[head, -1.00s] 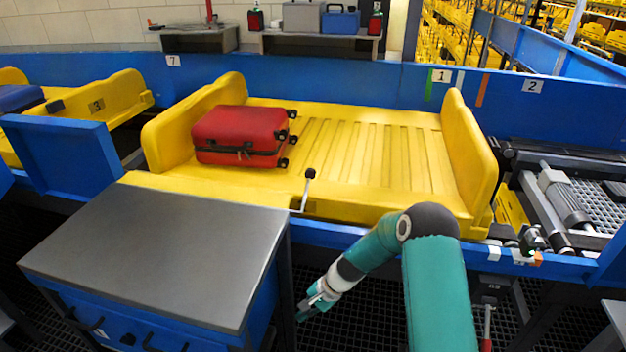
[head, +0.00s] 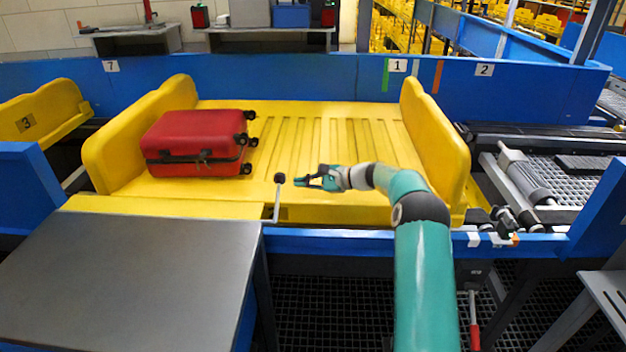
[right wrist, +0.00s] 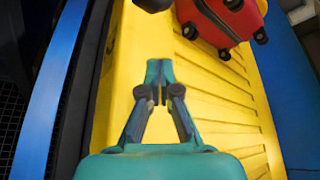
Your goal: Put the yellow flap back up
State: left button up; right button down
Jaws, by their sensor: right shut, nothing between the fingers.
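A yellow flap (head: 165,207) appears to lie flat along the front left of the yellow tray (head: 330,212), reaching the grey tabletop. A lever with a black knob (head: 279,178) stands at the flap's right end. My right gripper (head: 298,181) is shut and empty, just right of the knob in the head view, its fingers pointing left. In the right wrist view the gripper (right wrist: 159,72) is over the yellow surface, with a dark rounded thing (right wrist: 152,4), likely the knob, beyond its tips. I cannot tell whether they touch. My left gripper is out of view.
A red suitcase (head: 195,142) lies on the tray's left part; it also shows in the right wrist view (right wrist: 222,20). Raised yellow end walls stand left (head: 110,150) and right (head: 440,145). The grey tabletop (head: 130,275) is bare. The tray's ribbed middle is clear.

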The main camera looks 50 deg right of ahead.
jog(key=x, duration=0.3)
jog(key=shift+w+a+p, duration=0.1)
jog(key=shift+p, duration=0.2)
jog(key=shift+w+a+r, duration=0.1)
jog(key=shift+a+r, duration=0.1)
jog(key=shift+r, duration=0.15)
jog(key=shift+s+a+r+p, duration=0.2)
jog(key=shift+s+a+r, duration=0.1)
jog(key=shift+a+r, duration=0.25)
jog(key=shift+s+a+r+p, duration=0.15)
jog(key=shift+s+a+r, duration=0.1)
jog(key=shift+a+r, duration=0.25)
jog(key=shift+d, duration=0.15)
